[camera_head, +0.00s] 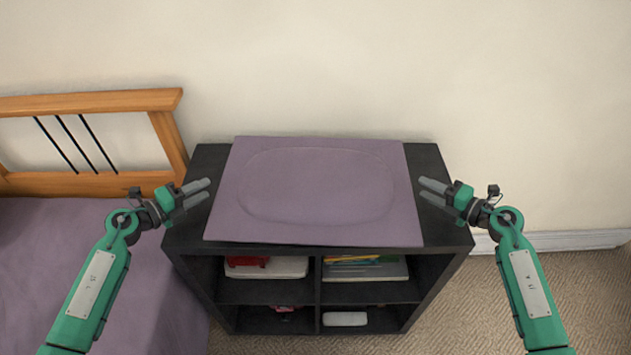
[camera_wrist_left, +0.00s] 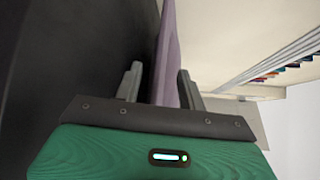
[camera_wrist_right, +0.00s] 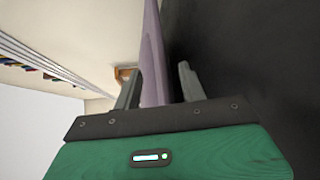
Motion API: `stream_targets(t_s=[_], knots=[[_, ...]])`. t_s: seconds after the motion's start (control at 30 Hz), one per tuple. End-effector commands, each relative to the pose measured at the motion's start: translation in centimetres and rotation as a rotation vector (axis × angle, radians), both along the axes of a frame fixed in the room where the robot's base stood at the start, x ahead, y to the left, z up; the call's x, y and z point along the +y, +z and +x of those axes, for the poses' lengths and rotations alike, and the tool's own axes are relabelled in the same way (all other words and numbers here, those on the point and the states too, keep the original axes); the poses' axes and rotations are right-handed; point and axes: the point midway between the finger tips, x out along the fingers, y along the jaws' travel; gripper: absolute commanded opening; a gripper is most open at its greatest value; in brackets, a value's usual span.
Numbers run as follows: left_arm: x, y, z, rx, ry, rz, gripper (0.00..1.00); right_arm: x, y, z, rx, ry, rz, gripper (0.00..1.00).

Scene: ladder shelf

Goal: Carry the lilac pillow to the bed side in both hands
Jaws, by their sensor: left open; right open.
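The lilac pillow (camera_head: 313,192) lies flat on top of the black shelf unit (camera_head: 432,172). My left gripper (camera_head: 208,190) is open at the pillow's left edge. In the left wrist view the pillow edge (camera_wrist_left: 167,60) shows between the left fingers (camera_wrist_left: 160,85). My right gripper (camera_head: 422,188) is open at the pillow's right edge. In the right wrist view the pillow edge (camera_wrist_right: 152,60) shows between the right fingers (camera_wrist_right: 158,85). Neither gripper is closed on the pillow. The bed (camera_head: 90,250) with a lilac cover stands at the left.
The wooden headboard (camera_head: 90,103) rises at the left, close to the shelf unit and my left gripper. A pale wall (camera_head: 400,60) stands behind. The shelf's lower compartments hold books (camera_head: 365,270) and small items. Carpet (camera_head: 590,290) is clear at the right.

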Motion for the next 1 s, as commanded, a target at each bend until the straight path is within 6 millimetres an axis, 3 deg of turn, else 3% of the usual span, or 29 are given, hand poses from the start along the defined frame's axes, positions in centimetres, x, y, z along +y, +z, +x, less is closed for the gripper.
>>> stream_targets(t_s=[0.3, 0.77, 1.0], knots=[[-3.4, -0.9, 3.5, 0.000, 0.000, -0.003, 0.40, 3.4, -0.9, 3.5, 0.000, 0.000, 0.003, 0.42], [-4.1, -1.1, 4.3, 0.000, 0.000, 0.000, 0.40, 4.1, -1.2, 4.3, -0.001, 0.000, -0.001, 0.42], [-4.1, -1.1, 4.3, 0.000, 0.000, 0.000, 0.00, 4.1, -1.2, 4.2, 0.000, 0.000, 0.000, 0.00]])
